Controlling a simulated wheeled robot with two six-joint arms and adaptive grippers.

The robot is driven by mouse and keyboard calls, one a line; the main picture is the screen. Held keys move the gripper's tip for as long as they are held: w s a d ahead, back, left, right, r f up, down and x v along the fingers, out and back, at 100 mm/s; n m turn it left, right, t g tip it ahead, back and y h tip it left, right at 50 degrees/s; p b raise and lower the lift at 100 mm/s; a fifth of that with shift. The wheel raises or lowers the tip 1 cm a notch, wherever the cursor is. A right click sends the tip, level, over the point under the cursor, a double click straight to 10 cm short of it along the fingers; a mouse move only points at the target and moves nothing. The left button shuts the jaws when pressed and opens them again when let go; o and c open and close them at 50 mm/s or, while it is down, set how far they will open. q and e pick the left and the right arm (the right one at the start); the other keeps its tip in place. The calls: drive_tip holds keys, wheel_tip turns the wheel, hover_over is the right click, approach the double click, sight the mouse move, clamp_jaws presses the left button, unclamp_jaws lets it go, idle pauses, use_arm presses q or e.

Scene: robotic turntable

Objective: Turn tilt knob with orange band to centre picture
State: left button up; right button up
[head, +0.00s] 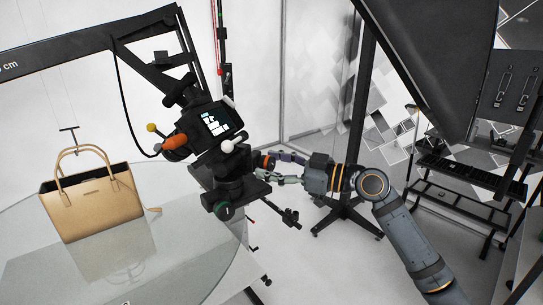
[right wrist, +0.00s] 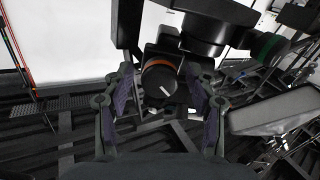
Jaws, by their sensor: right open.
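In the right wrist view my right gripper (right wrist: 162,97) is open, one purple pad on each side of the knob, with gaps apparent. The camera screen (head: 216,122) shows a white picture on dark, too small to read. My left gripper is out of view.
A tan handbag (head: 91,194) stands on the glass turntable (head: 185,255) at left. A green-ended knob (right wrist: 270,48) is at upper right in the wrist view. An orange handle (head: 174,142) projects from the camera. A dark panel (head: 430,55) hangs above my right arm.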

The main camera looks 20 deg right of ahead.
drive_tip(key=shift+w+a, duration=0.1)
drive_tip(key=shift+a, duration=0.05)
drive_tip(key=c, duration=1.2)
drive_tip(key=shift+o, duration=0.2)
drive_tip(key=shift+m, duration=0.3)
drive_tip(key=m, duration=0.3)
drive_tip(key=shift+m, duration=0.4)
drive_tip(key=m, duration=0.4)
drive_tip(key=shift+r+m+p, duration=0.1)
drive_tip(key=shift+m+p, duration=0.25)
drive_tip(key=shift+m, duration=0.05)
